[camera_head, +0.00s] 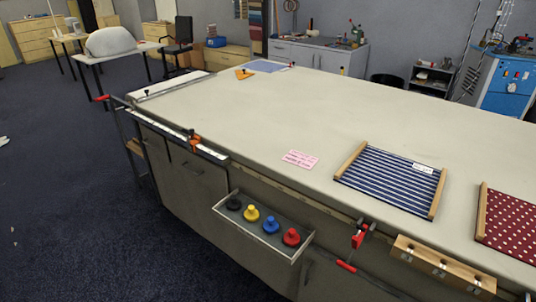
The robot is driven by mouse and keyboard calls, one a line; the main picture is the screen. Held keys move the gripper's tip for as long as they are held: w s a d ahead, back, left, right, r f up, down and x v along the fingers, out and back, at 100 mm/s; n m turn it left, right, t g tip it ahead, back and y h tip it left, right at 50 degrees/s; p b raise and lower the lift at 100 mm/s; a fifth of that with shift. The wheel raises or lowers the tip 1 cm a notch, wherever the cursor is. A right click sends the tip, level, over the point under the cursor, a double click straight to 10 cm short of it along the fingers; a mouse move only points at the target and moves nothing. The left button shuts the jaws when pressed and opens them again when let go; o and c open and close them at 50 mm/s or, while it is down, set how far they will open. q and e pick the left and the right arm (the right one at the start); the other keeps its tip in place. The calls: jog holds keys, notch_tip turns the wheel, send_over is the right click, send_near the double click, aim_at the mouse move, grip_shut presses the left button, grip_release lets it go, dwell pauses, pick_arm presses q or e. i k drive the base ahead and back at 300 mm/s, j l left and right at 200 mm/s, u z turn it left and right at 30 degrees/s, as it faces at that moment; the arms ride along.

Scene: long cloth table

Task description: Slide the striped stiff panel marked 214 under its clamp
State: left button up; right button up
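A navy panel with white stripes (384,183) lies flat on the long cloth table (285,118), towards the right. It has a wooden strip along its left and right sides. A white label (423,168) sits at its upper right; its print is too small to read surely. A red clamp (358,238) hangs at the table's front edge, below and left of the panel and apart from it. I cannot tell whether this is the panel's own clamp. Neither of my grippers is in view.
A red dotted panel (511,222) lies to the right. A pink note (300,160) lies left of the striped panel. An open tray (262,240) with several coloured knobs juts from the front. A wooden block (442,264) is on the front edge. The table's middle is clear.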

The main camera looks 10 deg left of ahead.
aim_at(415, 189)
jog(key=l+z, duration=0.5)
jog(key=i+l+z, duration=0.15)
jog(key=l+z, duration=0.15)
jog(key=z, duration=0.2)
